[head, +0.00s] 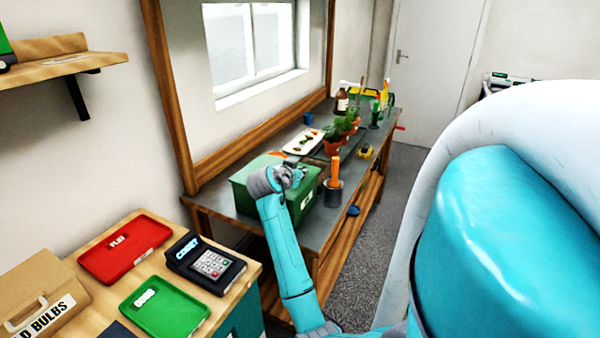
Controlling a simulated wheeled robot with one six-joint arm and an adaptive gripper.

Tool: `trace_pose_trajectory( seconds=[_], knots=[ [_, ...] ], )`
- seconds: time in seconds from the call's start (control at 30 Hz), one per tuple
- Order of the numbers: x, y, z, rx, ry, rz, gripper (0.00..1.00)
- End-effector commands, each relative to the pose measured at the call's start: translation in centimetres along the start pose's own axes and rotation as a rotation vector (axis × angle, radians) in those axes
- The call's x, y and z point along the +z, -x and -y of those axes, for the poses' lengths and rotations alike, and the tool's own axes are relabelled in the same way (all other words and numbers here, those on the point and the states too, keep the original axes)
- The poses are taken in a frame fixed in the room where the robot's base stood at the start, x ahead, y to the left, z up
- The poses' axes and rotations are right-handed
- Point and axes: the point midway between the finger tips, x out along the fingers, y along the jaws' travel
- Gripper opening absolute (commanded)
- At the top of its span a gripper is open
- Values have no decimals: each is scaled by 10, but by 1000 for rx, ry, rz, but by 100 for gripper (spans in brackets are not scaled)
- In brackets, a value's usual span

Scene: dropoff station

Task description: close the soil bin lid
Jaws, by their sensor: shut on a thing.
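The green soil bin (308,203) stands on the near end of the long workbench, with a small pale label on its side. Its green lid (256,167) shows at the top, partly covered by my wrist. I cannot tell whether the lid lies flat or is slightly raised. My gripper (298,177) is at the top of the bin, by the lid's right part. It is small in view and shut on what looks like the lid; the fingertips' contact is mostly hidden.
An orange-handled tool in a dark pot (333,190) stands just right of the bin. Behind are a white tray (303,142), potted plants (333,143) and a brown bottle (341,101). A near counter holds a red tray (124,247), green tray (164,306) and card terminal (205,262).

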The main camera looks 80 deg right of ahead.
Motion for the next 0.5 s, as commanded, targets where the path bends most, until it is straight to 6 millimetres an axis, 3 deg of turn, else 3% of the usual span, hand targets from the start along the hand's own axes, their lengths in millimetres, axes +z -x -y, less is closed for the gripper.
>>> trace_pose_trajectory(
  seconds=[0.07,0.1,0.2,0.5],
  knots=[
    [6,-2,-2,6,6,10,0],
    [6,-2,-2,6,6,11,17],
    [5,-2,-2,6,6,10,37],
    [3,0,-1,3,4,6,37]
  ],
)
